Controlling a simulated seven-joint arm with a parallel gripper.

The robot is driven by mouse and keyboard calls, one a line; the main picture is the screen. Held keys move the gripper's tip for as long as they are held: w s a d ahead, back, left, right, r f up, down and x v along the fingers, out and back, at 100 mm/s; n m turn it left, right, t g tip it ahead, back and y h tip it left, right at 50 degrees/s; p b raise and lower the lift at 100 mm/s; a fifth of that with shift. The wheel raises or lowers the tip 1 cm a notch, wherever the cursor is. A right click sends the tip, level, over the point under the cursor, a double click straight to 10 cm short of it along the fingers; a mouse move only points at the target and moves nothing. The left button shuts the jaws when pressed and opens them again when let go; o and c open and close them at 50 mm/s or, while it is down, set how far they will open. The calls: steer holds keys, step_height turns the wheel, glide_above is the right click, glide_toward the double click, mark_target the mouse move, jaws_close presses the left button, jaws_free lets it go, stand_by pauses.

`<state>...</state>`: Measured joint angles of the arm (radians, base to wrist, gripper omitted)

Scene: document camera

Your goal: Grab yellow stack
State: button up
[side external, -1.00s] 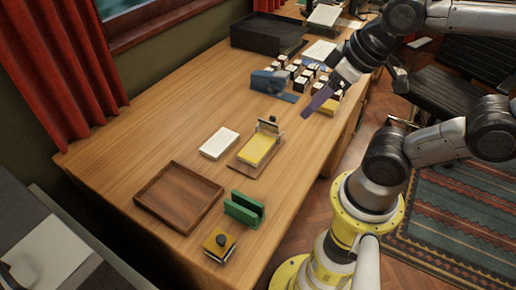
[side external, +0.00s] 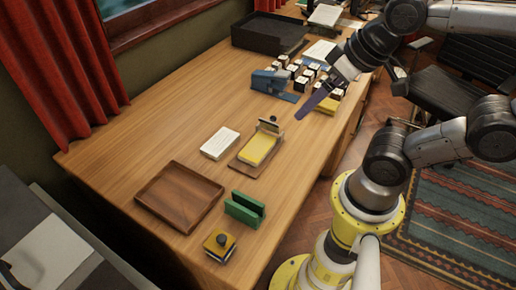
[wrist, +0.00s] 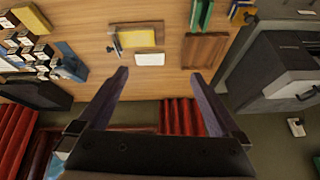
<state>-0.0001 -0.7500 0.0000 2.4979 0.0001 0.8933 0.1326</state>
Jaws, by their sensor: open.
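A yellow stack (side external: 257,150) lies on a brown wooden board with a small upright metal piece at its far end, in the middle of the desk. It also shows in the wrist view (wrist: 137,38) at the top, beyond my fingertips. My gripper (side external: 300,116) hangs above the desk, up and right of the yellow stack in the side view, and apart from it. In the wrist view my gripper (wrist: 158,73) has its two fingers spread wide with nothing between them. A second yellow item (side external: 325,107) lies at the desk's right edge, partly hidden by my gripper.
A white block (side external: 220,143) lies left of the yellow stack. A wooden tray (side external: 180,198), a green holder (side external: 244,210) and a black-knobbed yellow block (side external: 219,246) are nearer. A blue device (side external: 270,80), several small black-and-white blocks and a black tray (side external: 262,36) stand behind.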

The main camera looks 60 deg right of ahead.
steer(key=w+r+m, duration=0.2)
steer(key=w+m, duration=0.4)
steer(key=m, duration=0.1)
steer(key=m+g, duration=0.6)
steer(key=m, duration=0.3)
glide_above(256, 148)
step_height(256, 148, down, 17)
steer(key=f, duration=0.7)
steer(key=shift+s+f, duration=0.25)
steer(key=shift+f, duration=0.05)
steer(key=shift+w+f, duration=0.15)
steer(key=shift+f, duration=2.95)
steer(key=c, duration=1.2)
steer(key=shift+r, duration=0.15)
